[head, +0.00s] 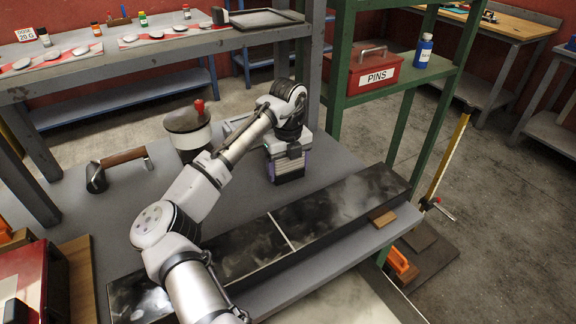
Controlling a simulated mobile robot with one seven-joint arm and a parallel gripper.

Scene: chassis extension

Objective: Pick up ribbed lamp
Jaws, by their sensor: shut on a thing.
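My gripper (293,150) points down over the grey worktop, near its middle. It is shut on a small boxy thing with a dark and purple body, which I take to be the ribbed lamp (288,172). The lamp looks upright, with its lower part showing below the gripper. My wrist hides part of its top, and the ribs are too small to make out. I cannot tell whether its base touches the worktop.
A pot with a red knob (189,130) and a wood-handled tool (121,162) are left of my arm. A green shelf post (340,75) stands behind.

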